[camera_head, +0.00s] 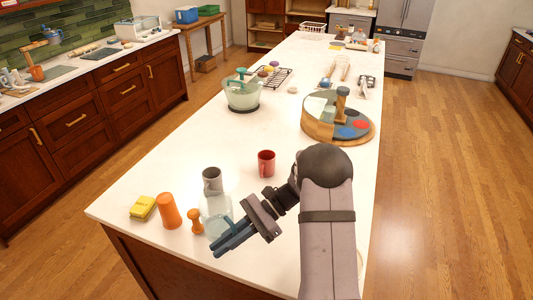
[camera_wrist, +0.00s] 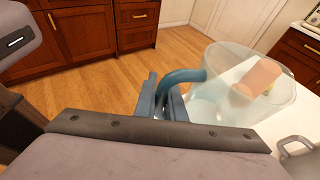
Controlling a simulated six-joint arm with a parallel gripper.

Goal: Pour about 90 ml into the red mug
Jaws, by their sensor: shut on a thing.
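The red mug (camera_head: 266,163) stands upright on the white counter, beyond and to the right of my gripper. A clear jug (camera_head: 214,222) is near the front of the counter, partly behind my gripper (camera_head: 224,242). In the wrist view my gripper (camera_wrist: 170,108) is shut on the blue handle of the jug (camera_wrist: 215,110). The jug looks roughly upright. Its lower part has a pale tint, but I cannot make out a clear liquid level. I cannot tell whether its base touches the counter. The red mug does not show in the wrist view.
A grey mug (camera_head: 212,177) stands close behind the jug. An orange cup (camera_head: 168,210), a small orange object (camera_head: 196,221) and a yellow sponge (camera_head: 143,207) are to its left.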

